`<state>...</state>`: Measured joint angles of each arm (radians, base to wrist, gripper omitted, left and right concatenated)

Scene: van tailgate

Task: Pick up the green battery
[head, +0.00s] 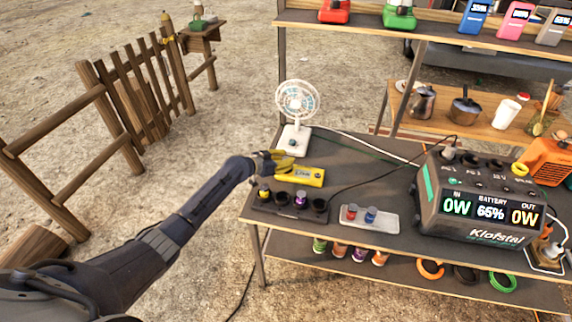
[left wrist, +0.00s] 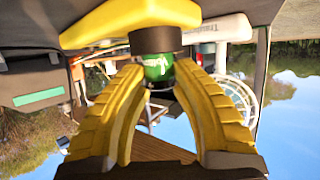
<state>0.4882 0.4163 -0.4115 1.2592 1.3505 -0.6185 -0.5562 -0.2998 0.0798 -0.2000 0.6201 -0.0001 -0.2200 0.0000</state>
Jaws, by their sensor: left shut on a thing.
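My left gripper (head: 283,163) reaches in over the far left part of the table, just behind a yellow labelled box (head: 312,178). In the left wrist view its two yellow fingers (left wrist: 157,75) are closed around the green battery (left wrist: 157,67), with a dark end above it in the picture. In the head view the fingers hide the battery. A black rack (head: 288,212) in front of the box holds a yellow battery (head: 264,192) and a purple battery (head: 300,197). My right gripper is not in view.
A white fan (head: 296,105) stands behind the gripper. A grey tray (head: 383,222) with a red and a blue piece lies in front of the box. A large power station (head: 480,205) fills the right side, with cables crossing the table. An upper shelf (head: 365,23) overhangs the back.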

